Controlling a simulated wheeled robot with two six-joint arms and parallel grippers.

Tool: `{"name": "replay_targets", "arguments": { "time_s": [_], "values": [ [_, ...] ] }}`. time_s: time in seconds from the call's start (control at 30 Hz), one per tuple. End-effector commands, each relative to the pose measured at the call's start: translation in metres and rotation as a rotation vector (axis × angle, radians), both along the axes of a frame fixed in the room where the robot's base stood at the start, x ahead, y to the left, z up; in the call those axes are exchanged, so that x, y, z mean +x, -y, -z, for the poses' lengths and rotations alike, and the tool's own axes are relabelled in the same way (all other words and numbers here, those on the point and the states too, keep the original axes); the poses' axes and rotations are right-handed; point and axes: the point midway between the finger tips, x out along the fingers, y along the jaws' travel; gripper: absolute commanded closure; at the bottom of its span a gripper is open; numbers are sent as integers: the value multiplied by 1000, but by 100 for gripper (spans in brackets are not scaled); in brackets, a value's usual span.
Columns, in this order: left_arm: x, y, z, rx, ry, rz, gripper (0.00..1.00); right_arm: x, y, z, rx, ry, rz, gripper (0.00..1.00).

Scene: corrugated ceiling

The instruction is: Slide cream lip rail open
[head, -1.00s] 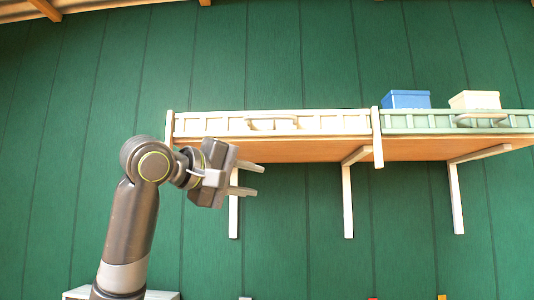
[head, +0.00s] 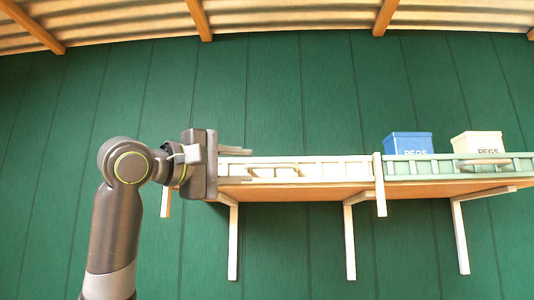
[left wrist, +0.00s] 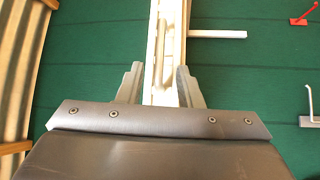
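The cream lip rail (head: 338,168) runs along the front of the left half of a wall shelf and has a cream handle (head: 286,168) on it. My left gripper (head: 244,165) is open at the rail's left part, left of the handle, with one finger above and one at the rail's lower edge. In the left wrist view the cream rail (left wrist: 163,50) passes between the spread fingers of the gripper (left wrist: 158,78). I cannot tell whether a finger touches it. The gripper and wrist hide the rail's left end. My right gripper is not in view.
A green rail (head: 440,165) fronts the shelf's right half, past a cream post (head: 380,185). Behind it stand a blue box (head: 408,143) and a cream box (head: 477,144) marked PEGS. Brackets (head: 349,240) hang below. A red hook (left wrist: 302,18) shows in the wrist view.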

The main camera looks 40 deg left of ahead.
Motion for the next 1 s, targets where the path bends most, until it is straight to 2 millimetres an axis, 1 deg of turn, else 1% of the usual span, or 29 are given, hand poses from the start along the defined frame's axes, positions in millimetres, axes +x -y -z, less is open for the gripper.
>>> {"name": "replay_targets", "arguments": {
  "time_s": [0.03,0.2,0.3,0.5,0.8,1.0],
  "values": [
    [13,3,-6,-1,-5,2,67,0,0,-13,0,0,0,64],
    [42,11,-10,-1,-4,2,67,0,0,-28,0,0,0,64],
    [54,14,-11,0,-1,2,67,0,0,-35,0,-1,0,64],
    [67,17,-10,-1,0,0,67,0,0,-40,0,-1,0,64],
    [68,17,-9,0,1,-1,67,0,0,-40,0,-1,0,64],
    [68,17,-9,0,1,-1,94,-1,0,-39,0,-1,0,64]
  ]
}}
